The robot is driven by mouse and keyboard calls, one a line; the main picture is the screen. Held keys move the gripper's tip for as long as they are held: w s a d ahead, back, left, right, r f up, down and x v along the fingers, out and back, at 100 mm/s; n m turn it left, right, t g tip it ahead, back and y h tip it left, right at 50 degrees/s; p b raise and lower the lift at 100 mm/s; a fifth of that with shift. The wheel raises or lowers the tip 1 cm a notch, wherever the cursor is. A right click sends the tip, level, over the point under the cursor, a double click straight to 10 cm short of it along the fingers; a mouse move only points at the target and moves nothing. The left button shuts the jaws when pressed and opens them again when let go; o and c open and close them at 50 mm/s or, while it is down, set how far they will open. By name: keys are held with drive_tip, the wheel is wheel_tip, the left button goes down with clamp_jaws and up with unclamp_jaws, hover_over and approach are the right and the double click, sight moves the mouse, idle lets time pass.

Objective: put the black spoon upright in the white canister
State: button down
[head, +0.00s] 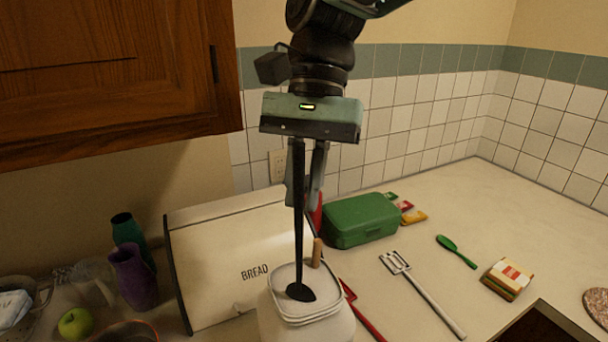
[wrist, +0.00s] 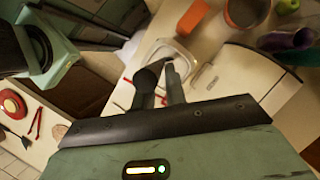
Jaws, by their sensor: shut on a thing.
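The black spoon (head: 298,220) hangs upright in my gripper (head: 304,198), with its bowl at the bottom. My gripper points down and is shut on the upper handle. The white canister (head: 305,328) stands at the bottom middle of the head view. The spoon's bowl shows against the canister's squarish mouth; I cannot tell whether it is just above the rim or inside. A wooden handle shows at the back of the mouth.
A white bread box (head: 215,260) stands behind and left of the canister. A green box (head: 360,221), a slotted spatula (head: 425,285) and a green spoon (head: 455,250) lie to the right. Purple (head: 132,275) and teal vases stand at left. A wooden cabinet (head: 110,75) overhangs upper left.

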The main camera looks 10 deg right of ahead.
sight(304, 213)
drive_tip(key=shift+f+b, duration=0.9)
drive_tip(key=shift+f, duration=1.2)
drive_tip(key=c, duration=1.4)
unclamp_jaws()
drive_tip(key=shift+o, duration=0.2)
drive_tip(key=shift+r, duration=0.1)
drive_tip(key=b+v, duration=0.1)
drive_tip(key=v, duration=1.6)
